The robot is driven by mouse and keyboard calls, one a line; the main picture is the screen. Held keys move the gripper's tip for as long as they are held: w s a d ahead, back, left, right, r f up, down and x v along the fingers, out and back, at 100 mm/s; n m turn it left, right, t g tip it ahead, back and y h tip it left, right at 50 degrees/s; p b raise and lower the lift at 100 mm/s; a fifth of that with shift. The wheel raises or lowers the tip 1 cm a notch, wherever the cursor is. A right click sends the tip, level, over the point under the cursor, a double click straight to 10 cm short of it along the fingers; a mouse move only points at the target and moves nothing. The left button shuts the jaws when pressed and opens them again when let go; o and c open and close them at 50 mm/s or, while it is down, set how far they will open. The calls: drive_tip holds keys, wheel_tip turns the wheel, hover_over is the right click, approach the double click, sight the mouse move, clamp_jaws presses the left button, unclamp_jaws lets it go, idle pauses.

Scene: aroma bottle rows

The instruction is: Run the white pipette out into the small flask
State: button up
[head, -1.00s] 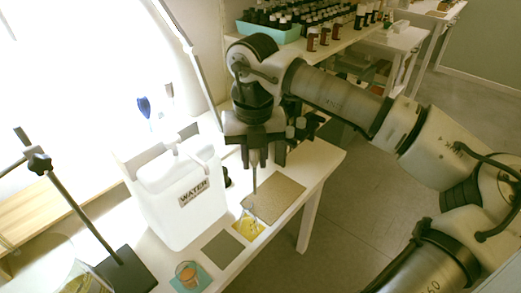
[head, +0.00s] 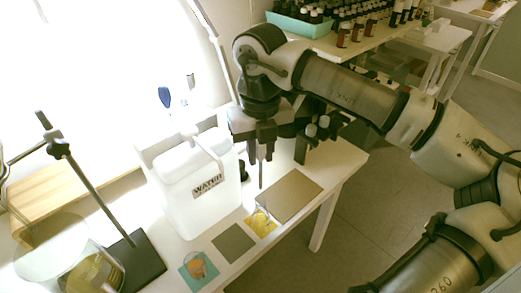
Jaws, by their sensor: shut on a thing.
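My gripper (head: 262,150) points down above the white table, shut on a thin pipette (head: 261,176). The pipette hangs upright, and its colour is hard to tell in this light. Its tip is just above the small flask (head: 262,216), close to the mouth; I cannot tell whether it is inside. The small clear flask stands on a yellow mat (head: 269,229). Any liquid in the pipette or flask is too small to make out.
A white water container (head: 192,195) stands close left of my gripper. A grey mat (head: 233,243), a small glass with orange contents (head: 197,268) and a stand (head: 130,262) are nearer left. A brown mat (head: 292,194) lies bare on the right. Dark bottles stand right behind my gripper.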

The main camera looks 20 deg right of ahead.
drive_tip(key=shift+f+b, duration=0.2)
drive_tip(key=shift+b, duration=0.15)
drive_tip(key=shift+f+b, duration=1.8)
drive_tip(key=shift+b, duration=0.05)
drive_tip(key=shift+c, duration=0.3)
clamp_jaws()
idle(1.4)
drive_tip(key=shift+o, duration=0.3)
unclamp_jaws()
